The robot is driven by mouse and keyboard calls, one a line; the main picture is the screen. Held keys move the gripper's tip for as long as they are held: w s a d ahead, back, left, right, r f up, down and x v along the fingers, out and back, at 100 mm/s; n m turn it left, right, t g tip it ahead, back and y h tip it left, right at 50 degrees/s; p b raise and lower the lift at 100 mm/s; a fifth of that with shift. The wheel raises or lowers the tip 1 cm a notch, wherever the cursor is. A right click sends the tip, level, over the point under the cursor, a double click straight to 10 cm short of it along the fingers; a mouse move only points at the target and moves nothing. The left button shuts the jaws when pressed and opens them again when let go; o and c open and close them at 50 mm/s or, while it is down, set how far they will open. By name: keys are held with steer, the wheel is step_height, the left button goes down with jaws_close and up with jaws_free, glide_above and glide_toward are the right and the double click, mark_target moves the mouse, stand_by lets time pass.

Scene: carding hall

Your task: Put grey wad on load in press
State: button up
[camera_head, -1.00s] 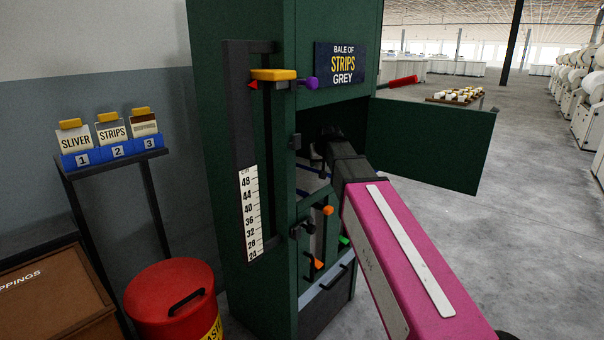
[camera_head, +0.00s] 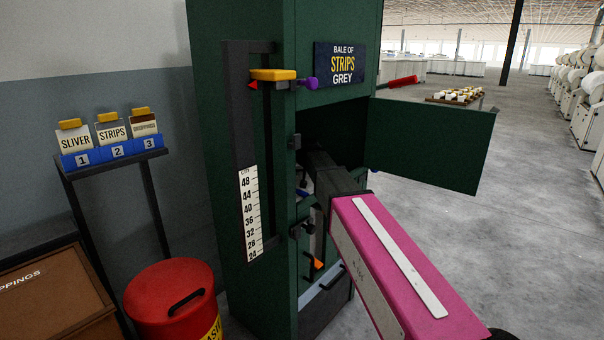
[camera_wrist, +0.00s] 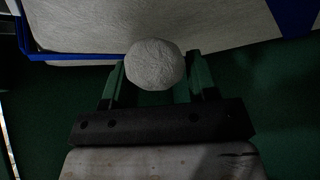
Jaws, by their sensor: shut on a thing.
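In the wrist view a round grey wad (camera_wrist: 155,65) sits between the two green fingers of my gripper (camera_wrist: 156,80), which is shut on it. Just beyond the wad is a pale grey surface with blue bands (camera_wrist: 90,25), which looks like the load inside the press. I cannot tell whether the wad touches it. In the head view the dark green press (camera_head: 335,20) has its chamber door (camera_head: 435,145) swung open to the right. My arm reaches into the chamber, and the gripper's fingers and the wad are hidden there. A sign on the press reads "BALE OF STRIPS GREY" (camera_head: 340,64).
A scale (camera_head: 250,215) with a yellow pointer (camera_head: 273,75) runs up the press. Handles (camera_head: 303,230) sit below the opening. A red bin (camera_head: 172,300), a brown box (camera_head: 55,300) and a stand with numbered cards (camera_head: 113,150) are at left. Open floor lies at right.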

steer(key=shift+w+a+f, duration=0.1)
steer(key=shift+a+f, duration=0.05)
steer(key=shift+f, duration=0.25)
steer(key=shift+f, duration=0.1)
steer(key=shift+f, duration=0.15)
steer(key=o, duration=0.9)
steer(key=shift+o, duration=0.2)
steer(key=shift+r, duration=0.3)
steer(key=v, duration=1.2)
